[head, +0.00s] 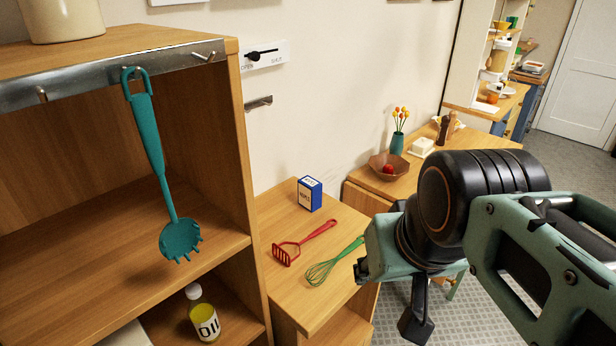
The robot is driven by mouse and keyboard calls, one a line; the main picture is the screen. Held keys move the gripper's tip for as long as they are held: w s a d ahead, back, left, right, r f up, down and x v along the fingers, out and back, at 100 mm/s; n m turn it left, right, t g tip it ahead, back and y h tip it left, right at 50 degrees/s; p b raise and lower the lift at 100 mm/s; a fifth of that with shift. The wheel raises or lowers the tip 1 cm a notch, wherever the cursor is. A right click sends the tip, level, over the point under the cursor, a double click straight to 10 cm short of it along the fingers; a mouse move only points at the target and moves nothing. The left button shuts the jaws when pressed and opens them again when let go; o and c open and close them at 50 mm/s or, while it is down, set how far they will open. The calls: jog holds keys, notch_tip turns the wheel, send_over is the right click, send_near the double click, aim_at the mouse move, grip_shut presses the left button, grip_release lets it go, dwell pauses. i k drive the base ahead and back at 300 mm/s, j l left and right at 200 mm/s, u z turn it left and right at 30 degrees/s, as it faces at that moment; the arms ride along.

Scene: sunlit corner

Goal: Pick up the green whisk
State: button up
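The green whisk (332,262) lies on the wooden counter (298,306) below the middle of the head view. Its wire head points left and its handle runs up to the right. The handle's end reaches close to my arm in the picture. My gripper (388,302) is at the right of the whisk, with one dark finger hanging down past the counter's right edge. No contact with the whisk shows.
A red masher (302,243) lies just behind the whisk, and a blue and white box (309,194) stands behind that. At left, a teal spaghetti server (160,165) hangs from a rail on the shelf unit (255,215). An oil bottle (203,314) stands on a lower shelf.

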aim_at(357, 244)
jog(key=i+l, duration=0.2)
jog(key=l, duration=0.15)
jog(key=i+l, duration=0.2)
jog(key=l, duration=0.2)
jog(key=i+l, duration=0.2)
jog(key=l, duration=0.15)
jog(key=i+l, duration=0.2)
jog(key=l, duration=0.15)
